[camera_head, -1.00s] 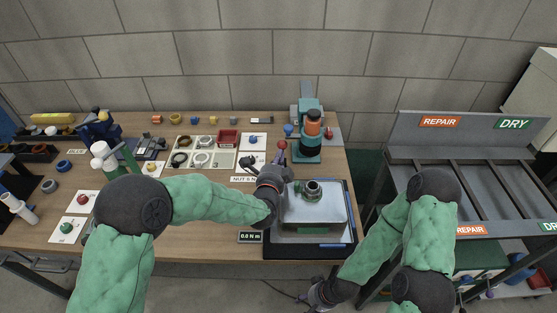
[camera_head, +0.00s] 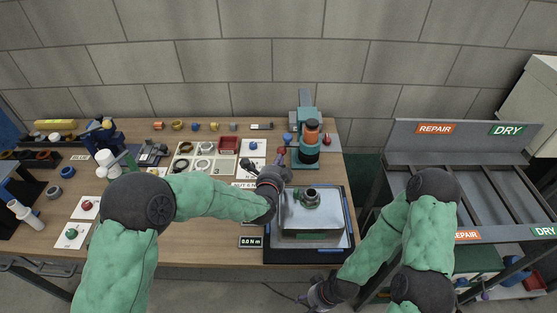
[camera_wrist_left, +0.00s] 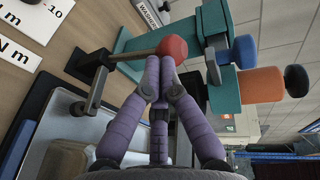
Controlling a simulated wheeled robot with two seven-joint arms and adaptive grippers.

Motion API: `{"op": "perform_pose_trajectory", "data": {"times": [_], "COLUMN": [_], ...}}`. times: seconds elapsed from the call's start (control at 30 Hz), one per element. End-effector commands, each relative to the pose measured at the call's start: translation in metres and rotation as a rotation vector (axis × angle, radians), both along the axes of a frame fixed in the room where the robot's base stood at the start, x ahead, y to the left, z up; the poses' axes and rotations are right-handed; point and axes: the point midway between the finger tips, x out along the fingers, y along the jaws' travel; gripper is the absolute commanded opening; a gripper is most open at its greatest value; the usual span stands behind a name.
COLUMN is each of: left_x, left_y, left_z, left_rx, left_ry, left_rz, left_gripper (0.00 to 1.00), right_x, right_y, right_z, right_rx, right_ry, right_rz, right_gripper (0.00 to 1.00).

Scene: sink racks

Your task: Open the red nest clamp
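A red ball knob (camera_wrist_left: 172,48) sits on the end of a tan lever, which runs to a dark clamp bracket (camera_wrist_left: 95,75) in the left wrist view. In the head view the red knob (camera_head: 281,150) shows just beyond my left gripper (camera_head: 280,160). The purple fingers of my left gripper (camera_wrist_left: 160,66) come together at their tips, right at the knob's lower edge. The knob is not between them; whether they touch it I cannot tell. My right gripper (camera_head: 320,297) is low at the front, beside the bench, and its fingers are unclear.
A grey block with a green-grey fitting (camera_head: 310,197) stands on a dark mat in front of the left gripper. A teal machine with an orange band (camera_head: 310,135) stands close behind. Parts and trays fill the bench's left; a REPAIR/DRY rack (camera_head: 470,165) stands right.

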Motion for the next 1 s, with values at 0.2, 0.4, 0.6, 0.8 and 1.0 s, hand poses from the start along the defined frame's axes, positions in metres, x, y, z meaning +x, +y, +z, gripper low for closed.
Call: {"op": "perform_pose_trajectory", "data": {"times": [0.2,0.4,0.6,0.8,1.0], "left_x": [0.010,0.022,0.034,0.044,0.054], "left_y": [0.000,0.000,0.000,0.000,0.000], "left_z": [0.012,0.018,0.019,0.018,0.018], "left_rx": [0.001,-0.001,-0.001,0.000,0.000], "left_ry": [0.079,0.183,0.283,0.287,0.286], "left_rz": [0.001,0.002,0.001,0.001,0.001], "left_gripper": [0.00,0.00,0.00,0.00,0.00], "right_x": [0.000,0.000,0.000,0.000,0.000], "right_y": [0.000,0.000,0.000,0.000,0.000], "right_z": [0.035,0.071,0.097,0.110,0.117], "right_rx": [0.000,0.000,0.000,0.000,0.000], "right_ry": [0.000,-0.001,0.000,0.000,0.000], "right_rz": [0.000,0.000,0.000,0.000,0.000], "right_gripper": [0.58,0.58,0.58,0.58,0.58]}}
